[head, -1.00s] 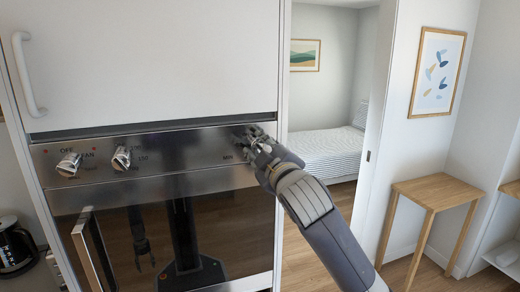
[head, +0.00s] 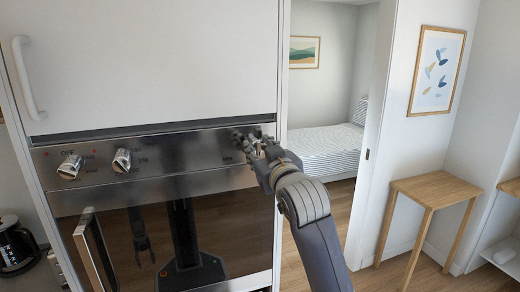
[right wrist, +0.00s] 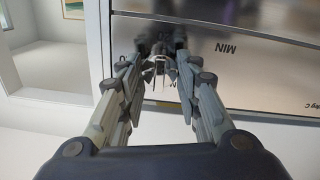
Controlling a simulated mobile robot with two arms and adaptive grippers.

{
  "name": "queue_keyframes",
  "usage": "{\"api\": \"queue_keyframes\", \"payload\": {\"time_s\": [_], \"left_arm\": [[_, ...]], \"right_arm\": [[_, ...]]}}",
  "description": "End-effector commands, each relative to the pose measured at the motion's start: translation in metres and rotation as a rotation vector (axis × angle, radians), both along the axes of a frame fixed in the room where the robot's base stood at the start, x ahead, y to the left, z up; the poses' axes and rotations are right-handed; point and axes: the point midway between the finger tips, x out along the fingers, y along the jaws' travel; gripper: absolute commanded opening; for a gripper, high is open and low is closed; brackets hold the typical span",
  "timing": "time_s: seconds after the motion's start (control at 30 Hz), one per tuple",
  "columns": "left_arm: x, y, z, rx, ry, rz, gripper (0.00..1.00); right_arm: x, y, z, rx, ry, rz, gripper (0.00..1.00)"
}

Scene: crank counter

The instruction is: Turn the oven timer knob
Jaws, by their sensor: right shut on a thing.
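The oven's steel control panel (head: 190,150) runs across the middle left of the head view. My right gripper (head: 251,142) is at the panel's right end, shut on the timer knob, which the fingers mostly hide in the head view. In the right wrist view the metallic timer knob (right wrist: 160,72) shows partly between the two fingers of my right gripper (right wrist: 159,55), beside the printed word MIN. My left gripper is not in view; only dark reflections of my body show in the oven glass.
Two other knobs, a left one (head: 70,166) and a middle one (head: 122,160), sit on the panel. A white cabinet door (head: 150,60) is above. The oven door glass (head: 235,220) is below. A doorway with a bed (head: 335,148) and a wooden table (head: 435,188) are to the right.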

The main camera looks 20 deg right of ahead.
Motion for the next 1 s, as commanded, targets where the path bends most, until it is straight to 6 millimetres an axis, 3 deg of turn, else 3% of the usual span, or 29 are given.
{"api": "queue_keyframes", "payload": {"time_s": [0.57, 0.6, 0.7, 1.0], "left_arm": [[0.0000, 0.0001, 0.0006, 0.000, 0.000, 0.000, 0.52], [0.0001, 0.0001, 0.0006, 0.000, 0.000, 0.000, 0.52], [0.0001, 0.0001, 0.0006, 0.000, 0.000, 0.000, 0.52], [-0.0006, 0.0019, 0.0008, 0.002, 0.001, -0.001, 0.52]], "right_arm": [[0.0006, 0.0007, -0.0053, 0.037, 0.013, 0.001, 0.07], [0.0006, 0.0008, -0.0054, 0.037, 0.014, 0.002, 0.33], [0.0006, 0.0007, -0.0050, 0.037, 0.013, 0.001, 0.52], [0.0000, 0.0001, -0.0020, 0.037, 0.006, 0.000, 0.52]]}}
